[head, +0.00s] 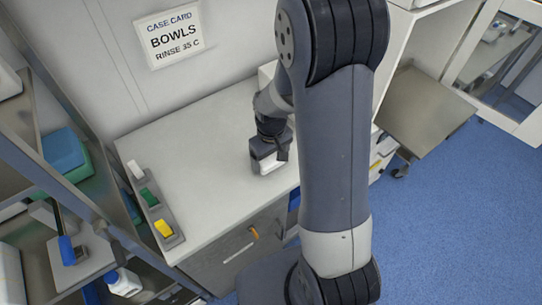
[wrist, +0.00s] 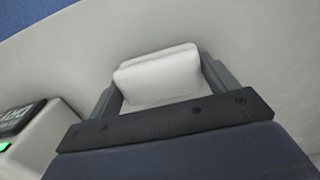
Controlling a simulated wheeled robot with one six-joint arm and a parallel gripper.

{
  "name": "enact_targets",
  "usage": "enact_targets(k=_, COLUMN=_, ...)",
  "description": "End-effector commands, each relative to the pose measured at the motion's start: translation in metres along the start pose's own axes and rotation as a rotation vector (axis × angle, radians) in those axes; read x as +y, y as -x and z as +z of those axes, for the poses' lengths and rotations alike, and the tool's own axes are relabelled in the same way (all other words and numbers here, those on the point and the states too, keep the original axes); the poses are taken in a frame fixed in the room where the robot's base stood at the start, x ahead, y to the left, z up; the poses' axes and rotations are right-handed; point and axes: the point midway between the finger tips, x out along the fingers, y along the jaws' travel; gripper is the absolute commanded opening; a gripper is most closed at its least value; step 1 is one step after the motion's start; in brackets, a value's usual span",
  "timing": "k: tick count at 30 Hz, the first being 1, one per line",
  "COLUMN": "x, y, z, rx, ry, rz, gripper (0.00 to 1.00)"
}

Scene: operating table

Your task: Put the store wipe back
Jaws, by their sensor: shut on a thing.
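My gripper (head: 270,150) is over the right part of the white counter (head: 205,135). It is shut on a white, soft-edged block, which looks like the wipe (head: 268,166). In the wrist view the wipe (wrist: 157,75) sits between the two dark fingers of my gripper (wrist: 162,85), with a pale surface behind it. I cannot tell whether the wipe touches the counter. No label on it can be read.
A grey strip (head: 158,208) with white, green and yellow blocks lies along the counter's left edge. A card reading "BOWLS, RINSE 35 C" (head: 173,38) hangs on the wall. Shelves (head: 60,185) stand left. A device with a green light (wrist: 22,125) shows in the wrist view.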

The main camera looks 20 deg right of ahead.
Motion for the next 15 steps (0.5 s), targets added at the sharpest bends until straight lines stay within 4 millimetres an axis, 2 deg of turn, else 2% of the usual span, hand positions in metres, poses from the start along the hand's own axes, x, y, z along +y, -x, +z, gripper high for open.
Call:
enact_targets(k=9, x=0.0000, y=-0.0046, z=-0.0002, rx=0.000, ry=0.000, rz=0.000, gripper=0.60)
enact_targets(k=10, x=0.0000, y=-0.0035, z=-0.0002, rx=0.000, ry=0.000, rz=0.000, gripper=0.83)
enact_targets(k=15, x=0.0000, y=-0.0027, z=-0.0002, rx=0.000, ry=0.000, rz=0.000, gripper=0.97)
